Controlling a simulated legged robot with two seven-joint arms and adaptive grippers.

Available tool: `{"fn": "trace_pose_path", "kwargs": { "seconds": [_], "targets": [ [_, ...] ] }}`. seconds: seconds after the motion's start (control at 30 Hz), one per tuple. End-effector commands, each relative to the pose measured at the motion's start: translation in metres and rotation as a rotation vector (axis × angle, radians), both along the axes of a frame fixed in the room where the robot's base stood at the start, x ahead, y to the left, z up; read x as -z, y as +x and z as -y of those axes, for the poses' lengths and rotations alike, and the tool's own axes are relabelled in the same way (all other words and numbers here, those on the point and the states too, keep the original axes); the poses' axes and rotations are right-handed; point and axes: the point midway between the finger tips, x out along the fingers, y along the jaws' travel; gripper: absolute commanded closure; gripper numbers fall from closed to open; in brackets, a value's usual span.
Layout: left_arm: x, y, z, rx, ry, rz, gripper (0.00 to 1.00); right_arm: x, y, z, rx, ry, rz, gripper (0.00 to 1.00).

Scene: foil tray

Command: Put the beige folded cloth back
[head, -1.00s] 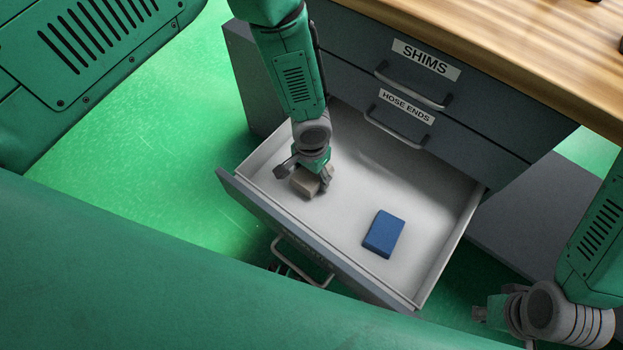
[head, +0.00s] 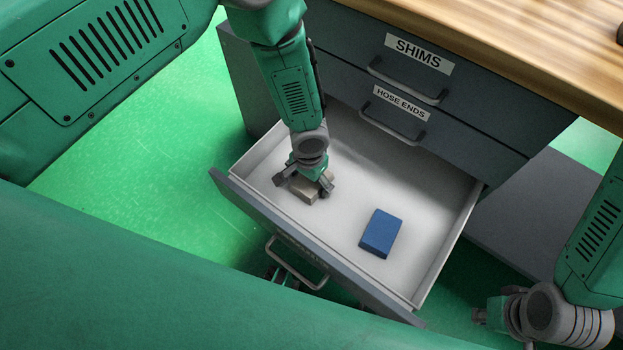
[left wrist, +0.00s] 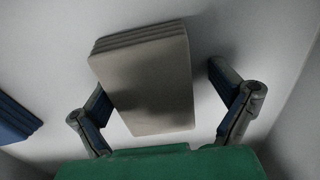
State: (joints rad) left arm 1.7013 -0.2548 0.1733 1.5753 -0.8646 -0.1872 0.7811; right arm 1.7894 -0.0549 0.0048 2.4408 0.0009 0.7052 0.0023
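The beige folded cloth (head: 305,194) lies inside the open drawer, toward its left front, under my left gripper (head: 305,188). In the left wrist view the cloth (left wrist: 145,80) shows its broad top and layered edge. The fingers of my left gripper (left wrist: 165,100) stand spread on either side of it. There is a clear gap at the right finger; the left finger is close to the cloth's edge, and I cannot tell if it touches. The drawer (head: 345,180) is pulled out. My right gripper (head: 482,315) is at the lower right, outside the drawer; its fingers are unclear.
A blue folded cloth (head: 381,233) lies in the drawer to the right; its edge shows in the left wrist view (left wrist: 15,120). Shut drawers labelled SHIMS (head: 418,53) and HOSE ENDS (head: 400,103) are above, under a wooden top (head: 500,35). The drawer's back and middle are clear.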

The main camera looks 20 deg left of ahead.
Motion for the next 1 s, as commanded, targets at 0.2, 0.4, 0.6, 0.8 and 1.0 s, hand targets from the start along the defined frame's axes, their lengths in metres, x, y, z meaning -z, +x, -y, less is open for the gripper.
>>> {"fn": "trace_pose_path", "kwargs": {
  "seconds": [0.2, 0.4, 0.6, 0.8, 1.0],
  "targets": [
    [0.001, -0.002, 0.002, -0.001, -0.002, -0.001, 0.20, 0.000, 0.000, 0.000, 0.000, 0.000, 0.000, 1.00],
    [-0.002, -0.002, 0.003, 0.000, -0.005, 0.000, 0.20, -0.001, 0.000, 0.000, 0.000, 0.000, 0.000, 1.00],
    [-0.029, 0.000, 0.003, 0.000, -0.005, 0.003, 0.20, -0.014, 0.000, 0.000, 0.000, 0.000, 0.000, 1.00],
    [-0.077, 0.000, 0.003, 0.000, -0.004, 0.005, 0.20, -0.029, 0.000, 0.000, 0.000, 0.000, 0.000, 1.00],
    [-0.113, 0.000, 0.003, -0.001, -0.005, 0.006, 0.20, -0.039, 0.000, 0.000, 0.000, 0.000, 0.000, 1.00]
  ]
}}
